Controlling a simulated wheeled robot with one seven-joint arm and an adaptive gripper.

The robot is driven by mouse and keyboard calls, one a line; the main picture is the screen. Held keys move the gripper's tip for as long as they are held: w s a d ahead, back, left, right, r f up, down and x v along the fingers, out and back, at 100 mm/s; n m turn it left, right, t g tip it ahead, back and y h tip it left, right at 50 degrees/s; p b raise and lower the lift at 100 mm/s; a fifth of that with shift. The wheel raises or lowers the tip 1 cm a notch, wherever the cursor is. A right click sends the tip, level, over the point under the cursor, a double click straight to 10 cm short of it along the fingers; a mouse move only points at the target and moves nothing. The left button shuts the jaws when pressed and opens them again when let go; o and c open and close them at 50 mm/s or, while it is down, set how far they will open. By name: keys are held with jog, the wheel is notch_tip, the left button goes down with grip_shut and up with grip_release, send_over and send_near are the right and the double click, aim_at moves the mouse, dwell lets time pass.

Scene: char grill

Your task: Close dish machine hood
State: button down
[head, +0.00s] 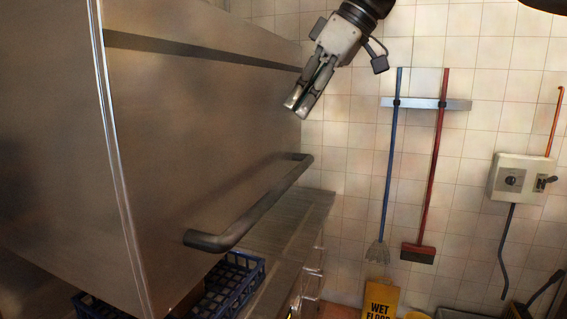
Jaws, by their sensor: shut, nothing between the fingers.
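The dish machine hood (200,130) is a large brushed steel box filling the left of the head view. A dark bar handle (250,213) runs along its lower front edge. The hood's lower edge stands above the blue rack, with a gap between them. My gripper (299,106) is at the top middle, above the handle's far end and apart from it. Its fingers are shut, empty and point down to the left. The far side of the hood is hidden.
A blue dish rack (232,284) sits below the hood. A steel counter (290,225) extends behind the handle. A blue mop (388,170) and a red squeegee (433,170) hang on the tiled wall. A control box (521,178) and a yellow wet floor sign (380,300) are at right.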

jog(key=p, duration=0.1)
send_over(278, 184)
notch_tip(278, 184, down, 8)
notch_tip(278, 184, down, 3)
jog(key=shift+w+a+r+p, duration=0.1)
jog(key=shift+r+p, duration=0.1)
jog(key=shift+p, duration=0.25)
jog(key=shift+f, duration=0.75)
jog(key=shift+f, duration=0.15)
jog(key=shift+f, duration=0.35)
notch_tip(278, 184, down, 33)
jog(key=b, duration=1.3)
jog(key=shift+d, duration=0.2)
